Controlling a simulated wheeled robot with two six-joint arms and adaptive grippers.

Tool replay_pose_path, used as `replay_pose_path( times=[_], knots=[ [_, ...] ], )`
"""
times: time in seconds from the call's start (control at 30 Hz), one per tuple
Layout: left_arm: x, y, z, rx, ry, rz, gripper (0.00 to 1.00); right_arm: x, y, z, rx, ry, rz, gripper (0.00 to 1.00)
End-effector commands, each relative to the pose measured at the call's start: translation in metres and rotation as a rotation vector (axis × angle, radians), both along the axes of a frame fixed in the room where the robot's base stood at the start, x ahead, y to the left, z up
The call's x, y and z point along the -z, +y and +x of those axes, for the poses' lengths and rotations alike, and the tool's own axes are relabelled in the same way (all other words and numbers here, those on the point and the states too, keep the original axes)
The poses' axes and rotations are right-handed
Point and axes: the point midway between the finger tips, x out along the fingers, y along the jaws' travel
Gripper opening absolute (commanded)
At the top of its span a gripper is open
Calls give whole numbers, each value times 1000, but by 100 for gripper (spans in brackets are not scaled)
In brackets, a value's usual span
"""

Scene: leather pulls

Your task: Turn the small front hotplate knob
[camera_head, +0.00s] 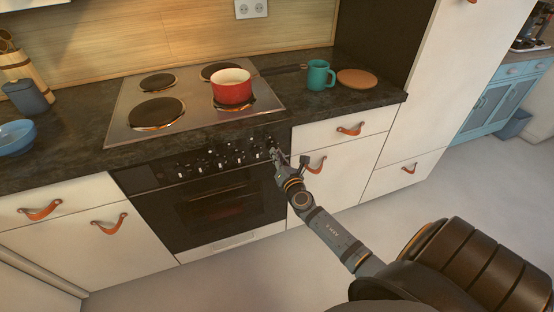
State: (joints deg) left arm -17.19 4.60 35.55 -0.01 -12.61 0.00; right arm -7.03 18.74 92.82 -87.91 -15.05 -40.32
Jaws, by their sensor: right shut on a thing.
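My right gripper (276,156) reaches in from the lower right. Its fingertips are at the right end of the black knob panel (160,172) on the oven front. It is shut on a knob there, which its fingers largely hide. I cannot tell which way that knob points. Several other dark knobs with light marks (212,158) stand along the panel to the left. The hotplate (135,103) above has several round dark burners, including a front left one (156,112). My left gripper is not in view.
A red pot (232,87) stands on the front right burner, its dark handle pointing right. A teal mug (319,75) and a round brown board (357,79) are on the counter. Drawers with leather pulls (351,129) flank the oven (215,207). The floor in front is clear.

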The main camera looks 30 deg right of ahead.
Motion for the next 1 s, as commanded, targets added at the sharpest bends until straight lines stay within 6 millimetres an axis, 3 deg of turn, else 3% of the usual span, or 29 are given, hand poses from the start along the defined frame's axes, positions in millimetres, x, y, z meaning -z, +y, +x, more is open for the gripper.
replay_pose_path(
  times=[0.5, 1.0],
  knots=[
    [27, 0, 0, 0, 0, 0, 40, 4, -1, -1, 1, -86, 368, 0],
    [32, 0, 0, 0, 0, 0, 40, 3, -1, -1, 1, -110, 467, 0]
  ],
)
